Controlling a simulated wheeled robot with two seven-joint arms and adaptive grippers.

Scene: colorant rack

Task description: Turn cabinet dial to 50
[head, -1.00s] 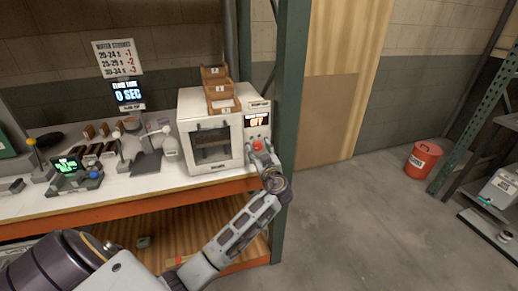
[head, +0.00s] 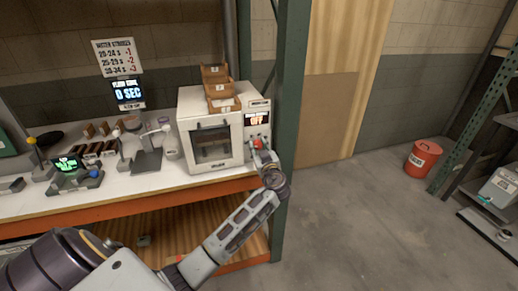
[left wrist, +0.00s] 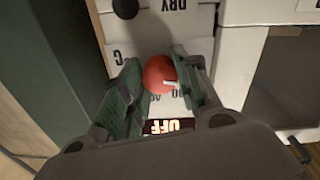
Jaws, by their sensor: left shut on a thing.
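The white cabinet (head: 212,103) stands at the right end of the bench. Its dial (left wrist: 158,75) is a round red knob with a white mark, which in the left wrist view points to the lower right. In the head view a bit of red dial (head: 257,143) shows at the fingers. The display (head: 257,119) above it reads OFF; it also shows upside down in the left wrist view (left wrist: 168,126). My left gripper (left wrist: 151,80) has its green-padded fingers on both sides of the dial, shut on it. My right gripper is not in view.
A green rack post (head: 291,110) stands close to the right of the cabinet and my left wrist. Small wooden trays (head: 216,86) sit on the cabinet. Scales and bottles crowd the bench to the left. The floor to the right is open up to a red drum (head: 423,159).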

